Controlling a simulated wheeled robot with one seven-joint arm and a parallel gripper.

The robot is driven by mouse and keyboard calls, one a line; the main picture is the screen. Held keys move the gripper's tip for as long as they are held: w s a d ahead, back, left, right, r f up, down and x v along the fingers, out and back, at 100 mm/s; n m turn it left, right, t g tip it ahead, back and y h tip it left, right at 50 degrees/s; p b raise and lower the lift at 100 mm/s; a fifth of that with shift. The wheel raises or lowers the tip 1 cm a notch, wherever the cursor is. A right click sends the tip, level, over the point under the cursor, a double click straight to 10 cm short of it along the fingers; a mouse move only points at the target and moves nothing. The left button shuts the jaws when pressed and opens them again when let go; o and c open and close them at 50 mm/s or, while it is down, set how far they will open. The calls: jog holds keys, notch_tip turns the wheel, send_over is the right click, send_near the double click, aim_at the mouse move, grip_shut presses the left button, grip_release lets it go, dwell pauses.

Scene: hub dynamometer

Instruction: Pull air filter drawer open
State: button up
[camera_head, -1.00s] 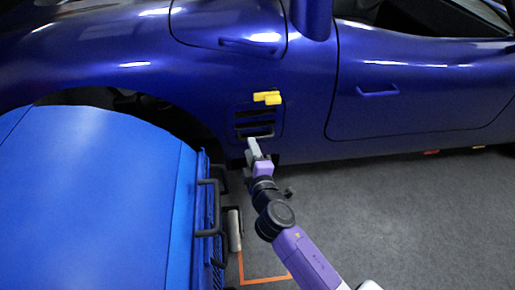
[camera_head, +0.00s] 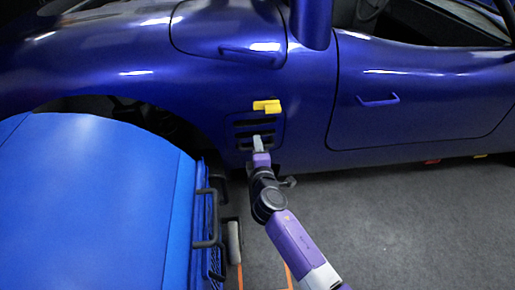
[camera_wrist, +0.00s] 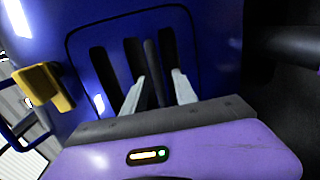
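The air filter drawer is a slotted blue panel (camera_head: 266,126) low on the side of the blue car, and it appears flush with the body. In the wrist view the slotted panel (camera_wrist: 189,46) fills the middle, with a dark grey handle bar (camera_wrist: 151,62) across it. My gripper (camera_head: 258,138) is at the lower part of the panel. In the wrist view my gripper (camera_wrist: 159,75) is open, with one pale finger on each side of the bar. Whether either finger touches the bar cannot be told. In the head view my gripper hides much of the handle.
A yellow block-like part (camera_head: 267,106) sticks out just above the panel; it also shows in the wrist view (camera_wrist: 44,87). A blue cabinet (camera_head: 90,200) with dark handles stands close on the left.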

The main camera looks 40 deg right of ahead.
grip_shut()
dwell(1.4)
